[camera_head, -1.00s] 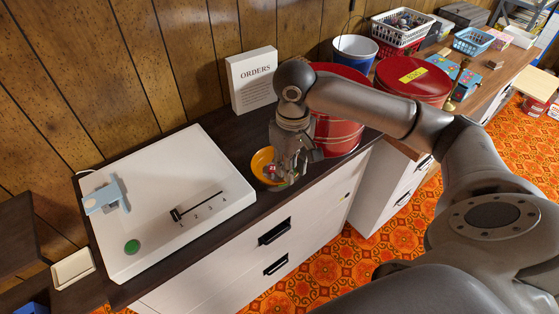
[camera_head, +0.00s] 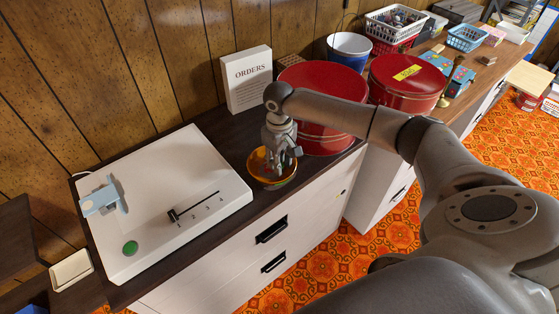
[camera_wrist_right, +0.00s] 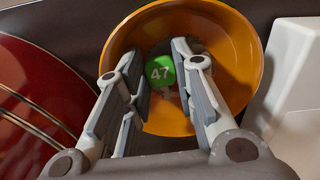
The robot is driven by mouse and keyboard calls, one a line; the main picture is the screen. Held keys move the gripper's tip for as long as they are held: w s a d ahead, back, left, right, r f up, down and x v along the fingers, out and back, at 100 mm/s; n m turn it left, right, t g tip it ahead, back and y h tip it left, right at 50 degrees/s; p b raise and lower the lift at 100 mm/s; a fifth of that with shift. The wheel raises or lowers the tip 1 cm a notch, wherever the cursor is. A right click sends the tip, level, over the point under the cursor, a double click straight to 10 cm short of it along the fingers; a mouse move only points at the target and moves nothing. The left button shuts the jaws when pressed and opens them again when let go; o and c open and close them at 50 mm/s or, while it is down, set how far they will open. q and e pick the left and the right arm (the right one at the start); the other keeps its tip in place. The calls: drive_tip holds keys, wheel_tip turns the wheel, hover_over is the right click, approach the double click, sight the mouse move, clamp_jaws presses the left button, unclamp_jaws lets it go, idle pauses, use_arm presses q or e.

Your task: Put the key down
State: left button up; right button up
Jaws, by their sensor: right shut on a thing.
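My right gripper (camera_head: 280,166) is over the orange bowl (camera_head: 258,176), pointing down, with its fingertips at or inside the rim. The key's metal part is mostly hidden. Behind it is the inside of the bowl (camera_wrist_right: 240,50); I cannot tell whether the key touches the bottom. My left gripper is not in view.
A white machine (camera_head: 150,235) with a numbered slider and green button lies left of the bowl. Red round tins (camera_head: 325,100) stand close behind and right. The ORDERS sign (camera_head: 248,77) stands at the wall. The cabinet's front edge is close to the bowl.

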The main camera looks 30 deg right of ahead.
drive_tip(key=shift+s+f, duration=0.15)
drive_tip(key=shift+f, duration=0.1)
drive_tip(key=o, duration=0.9)
drive_tip(key=shift+f, duration=0.15)
drive_tip(key=shift+c, duration=0.2)
drive_tip(key=shift+r, duration=0.4)
wheel_tip(320, 180, up, 12)
drive_tip(key=shift+f+b, duration=0.25)
drive_tip(key=shift+b, duration=0.15)
